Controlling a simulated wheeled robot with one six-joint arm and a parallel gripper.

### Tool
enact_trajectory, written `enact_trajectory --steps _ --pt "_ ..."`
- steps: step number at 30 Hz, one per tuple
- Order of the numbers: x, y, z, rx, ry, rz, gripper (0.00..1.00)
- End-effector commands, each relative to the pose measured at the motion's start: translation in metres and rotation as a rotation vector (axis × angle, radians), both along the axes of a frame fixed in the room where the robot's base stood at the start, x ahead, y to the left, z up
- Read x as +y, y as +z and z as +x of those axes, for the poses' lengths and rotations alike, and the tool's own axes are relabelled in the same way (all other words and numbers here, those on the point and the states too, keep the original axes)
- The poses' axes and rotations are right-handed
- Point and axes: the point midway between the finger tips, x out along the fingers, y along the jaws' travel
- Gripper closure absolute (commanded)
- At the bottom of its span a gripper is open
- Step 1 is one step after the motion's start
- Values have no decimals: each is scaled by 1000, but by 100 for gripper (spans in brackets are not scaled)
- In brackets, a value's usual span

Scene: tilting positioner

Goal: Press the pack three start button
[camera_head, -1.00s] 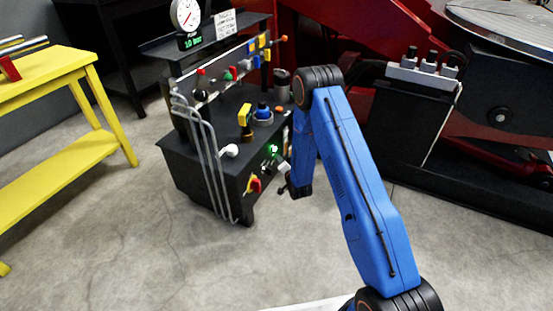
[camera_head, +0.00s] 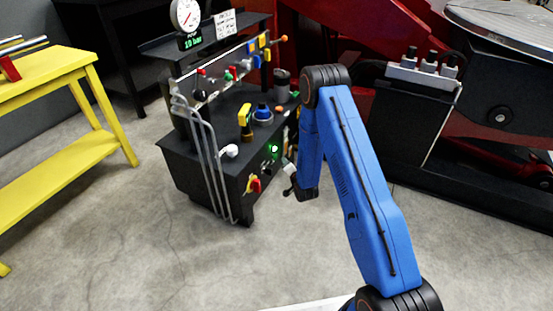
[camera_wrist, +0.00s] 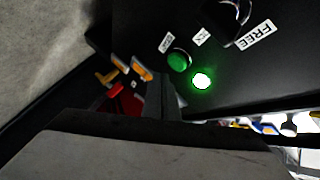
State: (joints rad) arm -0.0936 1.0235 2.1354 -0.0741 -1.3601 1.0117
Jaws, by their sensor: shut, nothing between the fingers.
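A green push button (camera_wrist: 178,60) sits on the dark front panel in the wrist view, with small white labels beside it. Right of it is a round lamp glowing bright green-white (camera_wrist: 201,80), also visible in the head view (camera_head: 274,148) on the front of the black power unit (camera_head: 236,176). Which pack the button belongs to cannot be read. My gripper (camera_head: 290,171) is in front of that panel, right of the lamp in the head view. Its fingers (camera_wrist: 162,92) are shut and empty, pointing at the panel, and appear apart from the button.
A red and yellow handle (camera_head: 255,183) is low on the panel, and grey pipes (camera_head: 212,165) run down the unit's left side. A yellow bench (camera_head: 62,77) stands left. The floor in front is clear.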

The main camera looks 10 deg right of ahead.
Motion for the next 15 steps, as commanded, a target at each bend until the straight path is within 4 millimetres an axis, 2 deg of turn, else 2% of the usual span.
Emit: enact_trajectory --steps 15 --pt "-31 0 -23 1 0 0 100"
